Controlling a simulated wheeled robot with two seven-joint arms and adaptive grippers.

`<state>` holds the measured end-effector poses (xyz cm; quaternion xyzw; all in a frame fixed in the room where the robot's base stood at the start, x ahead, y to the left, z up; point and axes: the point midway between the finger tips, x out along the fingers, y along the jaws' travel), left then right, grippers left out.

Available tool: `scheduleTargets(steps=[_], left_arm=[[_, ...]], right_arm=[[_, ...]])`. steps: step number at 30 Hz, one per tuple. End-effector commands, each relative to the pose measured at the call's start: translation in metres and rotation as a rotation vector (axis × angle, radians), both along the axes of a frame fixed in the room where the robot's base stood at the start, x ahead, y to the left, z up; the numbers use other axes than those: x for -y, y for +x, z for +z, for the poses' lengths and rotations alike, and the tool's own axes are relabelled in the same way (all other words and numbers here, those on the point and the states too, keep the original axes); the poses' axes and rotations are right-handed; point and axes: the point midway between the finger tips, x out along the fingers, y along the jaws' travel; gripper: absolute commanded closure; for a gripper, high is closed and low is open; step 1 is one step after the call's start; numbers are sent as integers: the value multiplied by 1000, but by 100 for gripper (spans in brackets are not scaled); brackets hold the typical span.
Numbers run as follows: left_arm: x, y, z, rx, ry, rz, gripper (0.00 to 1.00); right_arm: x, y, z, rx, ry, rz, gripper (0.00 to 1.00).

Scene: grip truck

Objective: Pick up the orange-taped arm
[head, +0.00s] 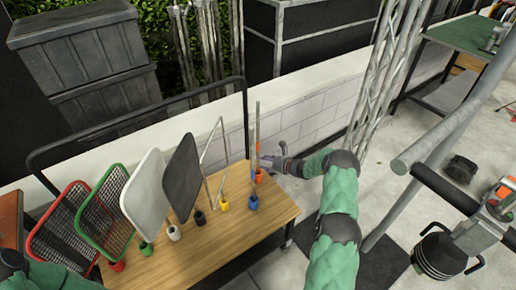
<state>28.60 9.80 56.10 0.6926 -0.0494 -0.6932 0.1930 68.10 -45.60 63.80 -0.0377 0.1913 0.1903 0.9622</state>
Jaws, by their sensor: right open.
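The orange-taped arm (259,176) stands near the right end of the wooden cart top, with an orange base and a thin upright part seen nearly edge-on. It is just behind the blue-taped one (253,203), and the two overlap in part. My right gripper (264,160) reaches in from the right, open, at the height of the lower part of the orange-taped arm and very close to it. I cannot tell whether it touches. My left arm shows only as a green sleeve at the bottom left; its gripper is out of view.
Yellow (224,205), black (183,170), white (147,190), green (104,215) and red-taped (62,225) pieces stand in a row to the left. A black rail (140,115) borders the cart's back. A metal truss (385,70) and heavy stand (440,250) are right.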

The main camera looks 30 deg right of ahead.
Motion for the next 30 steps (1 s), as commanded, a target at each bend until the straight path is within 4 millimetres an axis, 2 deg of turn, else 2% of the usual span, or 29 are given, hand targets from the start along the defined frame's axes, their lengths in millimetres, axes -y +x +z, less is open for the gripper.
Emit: scheduleTargets(steps=[3, 9, 19, 24, 25, 30], left_arm=[[0, 0, -13, 0, 0, 0, 60], [0, 0, -25, 0, 0, 0, 60], [0, 0, -25, 0, 0, 0, 60], [0, 0, -25, 0, 0, 0, 60], [0, 0, -26, 0, 0, 0, 60], [0, 0, -26, 0, 0, 0, 60]], right_arm=[[-7, 17, -4, 3, -2, 3, 47], [-15, 38, -11, 0, 0, 2, 47], [-16, 43, -9, 0, -1, 0, 47], [-16, 42, -10, 0, -1, 0, 95], [-16, 42, -10, 0, -1, 0, 100], [-16, 43, -8, 3, -1, 0, 100]])
